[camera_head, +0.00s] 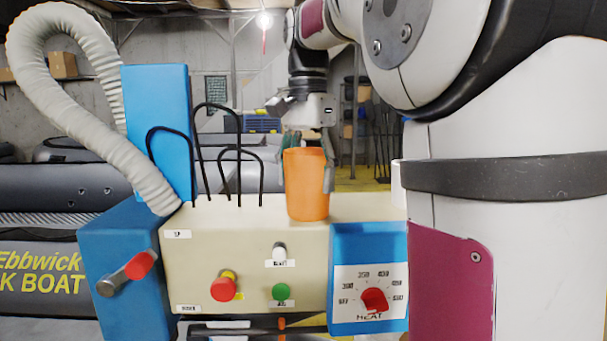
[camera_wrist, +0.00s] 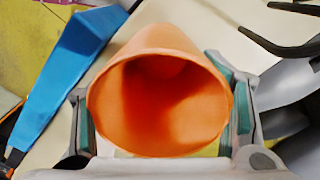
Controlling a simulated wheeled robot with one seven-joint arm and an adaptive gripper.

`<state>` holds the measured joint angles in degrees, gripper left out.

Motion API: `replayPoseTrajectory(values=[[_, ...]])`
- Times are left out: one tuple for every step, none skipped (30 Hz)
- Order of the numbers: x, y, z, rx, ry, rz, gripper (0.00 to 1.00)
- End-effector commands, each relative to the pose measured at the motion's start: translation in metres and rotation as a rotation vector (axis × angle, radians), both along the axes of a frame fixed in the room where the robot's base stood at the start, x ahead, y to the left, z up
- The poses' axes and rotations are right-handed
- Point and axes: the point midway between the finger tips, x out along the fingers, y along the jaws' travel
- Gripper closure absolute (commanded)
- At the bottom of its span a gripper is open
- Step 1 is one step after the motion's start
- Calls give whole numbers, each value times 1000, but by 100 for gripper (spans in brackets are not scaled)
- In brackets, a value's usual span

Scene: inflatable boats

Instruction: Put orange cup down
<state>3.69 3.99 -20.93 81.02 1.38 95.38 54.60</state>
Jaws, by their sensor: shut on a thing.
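The orange cup (camera_head: 306,186) is upright at the top surface of the cream machine (camera_head: 205,245), near its front edge, in the head view. I cannot tell whether its base touches the surface. My gripper (camera_head: 318,165) reaches down from above and behind, shut on the cup. In the wrist view, the cup (camera_wrist: 160,100) fills the middle with its open mouth towards the camera and looks empty. The fingers of my gripper (camera_wrist: 165,115) press on its left and right sides.
Black wire loops (camera_head: 235,155) and a blue upright panel (camera_head: 158,125) stand left of the cup. A blue heat control box (camera_head: 368,250) is at the machine's front right. A white cylindrical thing (camera_head: 397,180) shows at right, partly hidden by my arm. A grey hose (camera_head: 95,120) arches at left.

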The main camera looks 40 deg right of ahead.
Motion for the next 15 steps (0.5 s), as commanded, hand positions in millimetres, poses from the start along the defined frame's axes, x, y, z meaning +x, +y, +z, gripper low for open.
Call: replayPoseTrajectory(values=[[0,0,-1,0,0,0,32],[0,0,-1,0,0,0,25],[0,0,-1,0,0,0,16],[0,0,-1,0,0,0,12],[0,0,-1,0,0,0,12],[0,0,-1,0,0,0,12],[0,0,-1,0,0,0,12],[0,0,0,0,0,0,12],[0,0,0,0,0,0,12],[0,0,0,0,0,0,12],[0,0,0,0,0,0,12],[0,0,0,0,0,0,12],[0,0,0,0,0,0,12],[0,0,0,0,0,0,12],[0,0,1,0,0,0,12]])
